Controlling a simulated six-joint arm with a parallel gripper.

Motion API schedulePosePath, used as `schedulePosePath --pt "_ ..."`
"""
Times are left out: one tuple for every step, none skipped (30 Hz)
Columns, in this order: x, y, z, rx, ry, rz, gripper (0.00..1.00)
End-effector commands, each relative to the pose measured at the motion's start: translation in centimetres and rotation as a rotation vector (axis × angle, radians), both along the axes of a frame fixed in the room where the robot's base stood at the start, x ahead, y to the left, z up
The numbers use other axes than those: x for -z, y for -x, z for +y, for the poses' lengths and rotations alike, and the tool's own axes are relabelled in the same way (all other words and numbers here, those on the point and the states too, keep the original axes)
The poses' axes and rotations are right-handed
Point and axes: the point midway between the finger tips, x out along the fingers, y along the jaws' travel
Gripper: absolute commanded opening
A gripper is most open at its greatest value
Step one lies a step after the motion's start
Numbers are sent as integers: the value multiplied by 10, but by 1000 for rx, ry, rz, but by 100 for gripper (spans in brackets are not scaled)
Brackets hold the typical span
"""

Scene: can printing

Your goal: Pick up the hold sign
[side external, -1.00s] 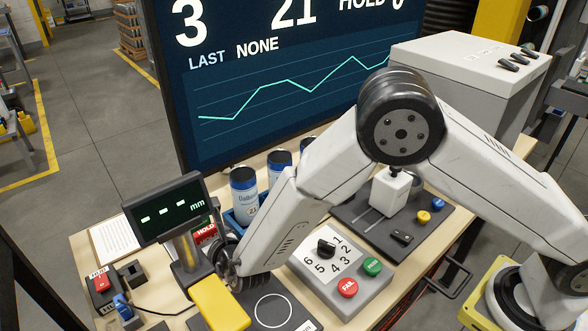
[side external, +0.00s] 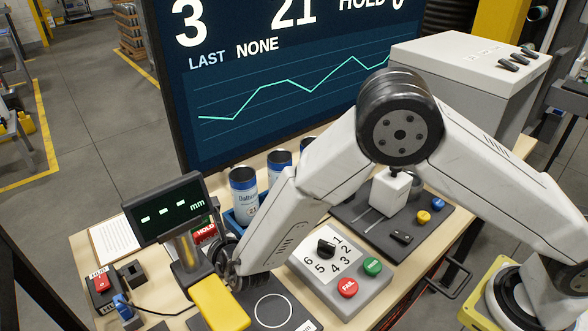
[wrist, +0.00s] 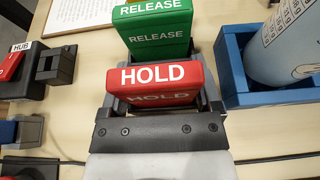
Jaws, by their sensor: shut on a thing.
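The red hold sign (wrist: 153,78) stands upright in the middle of the wrist view, lettered HOLD in white. My gripper (wrist: 155,103) is around it, with its dark jaws at both sides of the sign, shut on it. In the side view a small part of the hold sign (side external: 204,232) shows behind the display, with my arm and the display post hiding the rest. A green release sign (wrist: 155,28) stands just behind the hold sign in the wrist view. I cannot tell whether the hold sign is clear of its support.
A blue rack (wrist: 232,72) with a can (wrist: 289,45) stands close on the right in the wrist view. A display reading mm (side external: 168,208) stands beside my gripper. A yellow-topped device (side external: 220,303) lies in front. A dial box (side external: 345,290) stands to the right.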

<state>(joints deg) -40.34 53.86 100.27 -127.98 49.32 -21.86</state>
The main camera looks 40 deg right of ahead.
Motion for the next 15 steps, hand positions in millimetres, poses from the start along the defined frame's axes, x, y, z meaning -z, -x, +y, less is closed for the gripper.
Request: schedulePosePath --pt "-1 0 0 0 0 -1 24" --pt "-1 0 0 0 0 -1 24" --pt "-2 0 0 0 0 -1 24" --pt "-3 0 0 0 -1 -1 24" --pt "-4 0 0 0 -1 -1 24" --pt "-6 0 0 0 -1 -2 24" --pt "-8 0 0 0 -1 -2 24" --pt "-10 -1 0 1 -2 -2 24" --pt "-13 -1 0 1 -2 -2 24" --pt "-15 -1 0 1 -3 -1 24" --pt "-18 0 0 1 -3 -2 24" --pt "-23 0 0 1 -3 -2 24" --pt "-26 0 0 1 -2 -2 24" --pt "-29 0 0 0 -2 -2 24" --pt "-35 0 0 0 -3 -3 24"
